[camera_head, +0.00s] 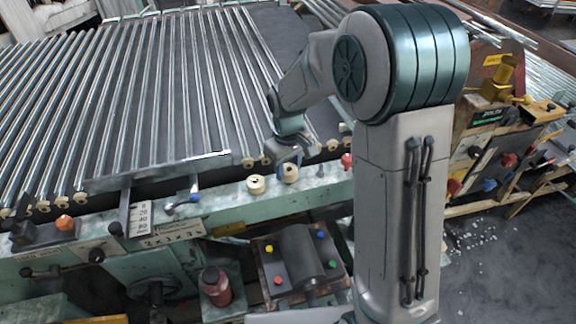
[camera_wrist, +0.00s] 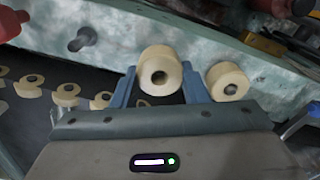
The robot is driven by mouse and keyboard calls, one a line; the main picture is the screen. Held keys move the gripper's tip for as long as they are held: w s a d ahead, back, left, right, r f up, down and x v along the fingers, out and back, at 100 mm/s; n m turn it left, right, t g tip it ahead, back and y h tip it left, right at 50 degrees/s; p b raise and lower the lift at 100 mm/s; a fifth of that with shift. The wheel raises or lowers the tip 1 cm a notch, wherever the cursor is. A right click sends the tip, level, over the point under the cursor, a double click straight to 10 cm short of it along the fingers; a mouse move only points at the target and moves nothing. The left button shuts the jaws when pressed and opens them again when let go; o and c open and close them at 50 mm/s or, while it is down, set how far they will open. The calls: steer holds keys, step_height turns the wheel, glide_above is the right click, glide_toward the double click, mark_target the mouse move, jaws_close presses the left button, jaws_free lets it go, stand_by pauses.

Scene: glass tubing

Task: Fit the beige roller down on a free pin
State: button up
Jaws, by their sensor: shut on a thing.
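My gripper (camera_head: 290,166) is shut on a beige roller (camera_wrist: 160,74), which sits between its two blue fingers with its hole facing the wrist camera. The held roller (camera_head: 291,174) shows in the head view over the pale green rail (camera_head: 222,200). Whether a pin is under it is hidden. A second beige roller (camera_wrist: 230,82) stands on the rail beside it, with a grey pin end in its hole; in the head view it is the roller (camera_head: 256,185) to the left. A bare dark pin (camera_wrist: 83,39) sticks up from the rail on the other side of the held roller.
A red knob (camera_head: 347,160) stands on the rail to the right. Several rollers (camera_wrist: 68,92) end the metal rods of the rack behind my gripper.

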steer(key=shift+f+b, duration=0.65)
steer(key=shift+f, duration=0.25)
steer(key=o, duration=1)
steer(key=shift+o, duration=0.2)
steer(key=shift+r, duration=0.15)
step_height(320, 180, up, 14)
steer(key=shift+f, duration=0.2)
steer(key=s+d+m+t, duration=0.1)
steer(key=s+d+m, duration=0.2)
steer(key=s, duration=0.7)
steer(key=s+d+f+m+t, duration=0.1)
steer(key=s+d+m+t, duration=0.1)
steer(key=s+d, duration=0.5)
steer(key=s+m, duration=0.1)
steer(key=s, duration=0.2)
steer(key=shift+s+f+m, duration=0.15)
steer(key=shift+f+m, duration=0.15)
steer(key=shift+m, duration=0.1)
